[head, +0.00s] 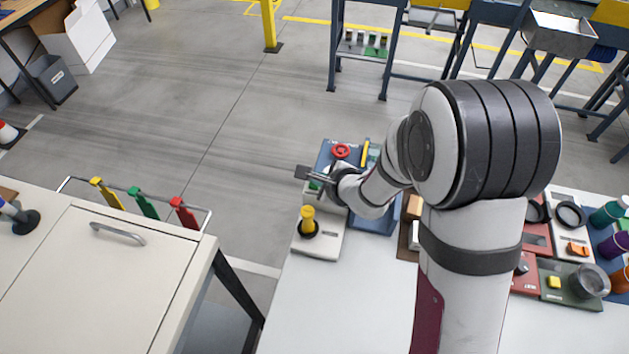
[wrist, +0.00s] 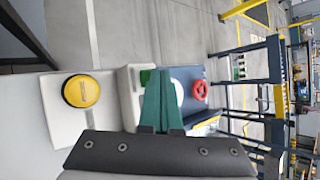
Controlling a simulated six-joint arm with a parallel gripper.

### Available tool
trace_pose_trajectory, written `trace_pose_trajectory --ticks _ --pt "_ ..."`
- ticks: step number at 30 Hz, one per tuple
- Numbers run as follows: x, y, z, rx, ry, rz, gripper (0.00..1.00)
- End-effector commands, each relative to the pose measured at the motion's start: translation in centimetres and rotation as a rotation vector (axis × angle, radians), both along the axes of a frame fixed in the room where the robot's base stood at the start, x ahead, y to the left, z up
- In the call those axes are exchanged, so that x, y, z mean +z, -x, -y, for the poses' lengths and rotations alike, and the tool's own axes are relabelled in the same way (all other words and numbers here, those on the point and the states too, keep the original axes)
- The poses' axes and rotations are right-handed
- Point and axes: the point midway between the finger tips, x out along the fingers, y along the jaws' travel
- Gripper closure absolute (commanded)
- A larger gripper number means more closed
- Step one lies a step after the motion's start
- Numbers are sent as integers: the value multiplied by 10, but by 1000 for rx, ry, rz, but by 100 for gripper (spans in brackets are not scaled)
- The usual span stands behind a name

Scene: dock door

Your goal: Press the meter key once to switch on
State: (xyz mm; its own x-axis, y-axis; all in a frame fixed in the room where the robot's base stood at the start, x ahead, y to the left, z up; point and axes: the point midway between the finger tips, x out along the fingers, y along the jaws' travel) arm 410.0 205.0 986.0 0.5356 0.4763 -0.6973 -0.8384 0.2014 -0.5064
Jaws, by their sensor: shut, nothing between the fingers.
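No part is clearly readable as the meter key. My gripper (head: 303,173) is shut and empty, above the small devices at the table's far left corner; its narrow fingers also show in the wrist view (wrist: 160,76). Below it is a pale device with a green part (head: 314,186), partly hidden by the fingers; in the wrist view the pale housing (wrist: 129,80) shows beside them. A blue unit (head: 327,152) with a red ring (head: 342,150) stands just beyond. Contact between the fingertips and any device cannot be told.
A yellow-topped button (head: 307,213) on a pale base stands nearer; it shows left in the wrist view (wrist: 81,91). A cabinet (head: 100,262) with yellow, green and red tags stands left across a gap. More devices and a jar (head: 590,281) crowd the right. The front tabletop (head: 340,310) is clear.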

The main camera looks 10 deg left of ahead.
Motion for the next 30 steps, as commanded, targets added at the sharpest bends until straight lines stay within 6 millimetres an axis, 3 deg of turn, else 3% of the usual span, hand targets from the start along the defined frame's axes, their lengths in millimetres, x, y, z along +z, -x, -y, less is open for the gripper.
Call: trace_pose_trajectory --ticks 20,30 --pt "-5 0 0 -1 0 1 100" --pt "10 0 0 1 0 2 100"
